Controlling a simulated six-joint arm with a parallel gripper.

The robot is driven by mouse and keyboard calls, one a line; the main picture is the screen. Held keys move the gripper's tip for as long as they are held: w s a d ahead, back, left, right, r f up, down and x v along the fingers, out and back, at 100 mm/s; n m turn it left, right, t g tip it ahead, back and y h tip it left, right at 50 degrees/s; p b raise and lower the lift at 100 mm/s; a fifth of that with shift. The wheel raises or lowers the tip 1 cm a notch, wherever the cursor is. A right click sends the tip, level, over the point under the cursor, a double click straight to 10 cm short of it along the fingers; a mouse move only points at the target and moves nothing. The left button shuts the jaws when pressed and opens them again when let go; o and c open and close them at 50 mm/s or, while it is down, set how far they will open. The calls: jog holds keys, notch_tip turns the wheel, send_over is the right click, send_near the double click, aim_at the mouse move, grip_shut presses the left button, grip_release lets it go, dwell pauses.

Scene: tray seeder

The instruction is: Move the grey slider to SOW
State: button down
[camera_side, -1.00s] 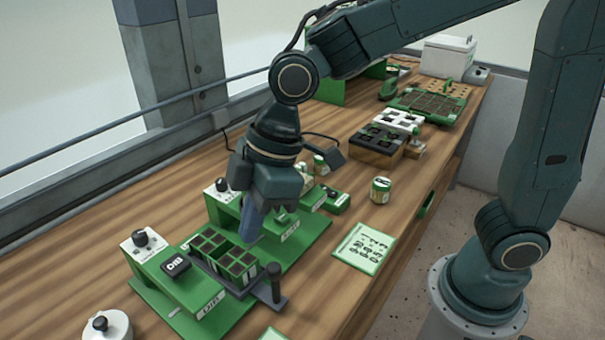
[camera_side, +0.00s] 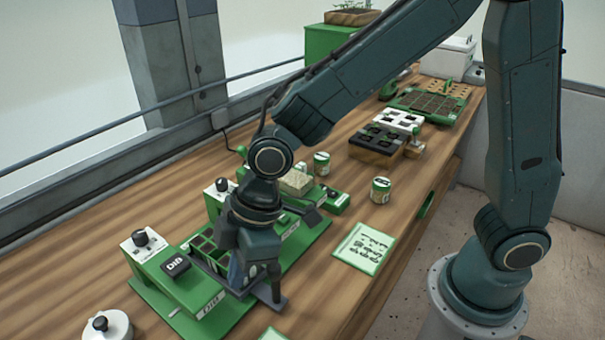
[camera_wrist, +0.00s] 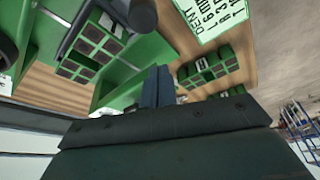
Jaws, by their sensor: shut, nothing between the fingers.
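The grey slider is a dark frame around a cell tray on the green seeder. Its upright post (camera_side: 276,280) stands at the front end, and the dark knob (camera_wrist: 141,17) shows at the top of the wrist view. The tray cells (camera_wrist: 95,45) hold dark soil. My gripper (camera_side: 240,282) is shut and empty, low over the tray just left of the post; it hides part of the tray. Its fingertips (camera_wrist: 152,82) are together in the wrist view. Whether they touch the slider cannot be told. The SOW lettering is not readable.
A second dial box (camera_side: 218,192) stands behind.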

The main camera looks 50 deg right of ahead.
jog(key=shift+s+d+f, duration=0.1)
jog(key=shift+s+d, duration=0.2)
jog(key=shift+d, duration=0.3)
jog(key=shift+s+d+f, duration=0.15)
jog(key=shift+s+d, duration=0.1)
jog(key=shift+d, duration=0.3)
jog(key=shift+s+d+f, duration=0.1)
jog(key=shift+s+d, duration=0.2)
jog(key=shift+d, duration=0.3)
jog(key=d, duration=1)
jog(key=shift+w+a, duration=0.1)
jog(key=shift+a, duration=0.1)
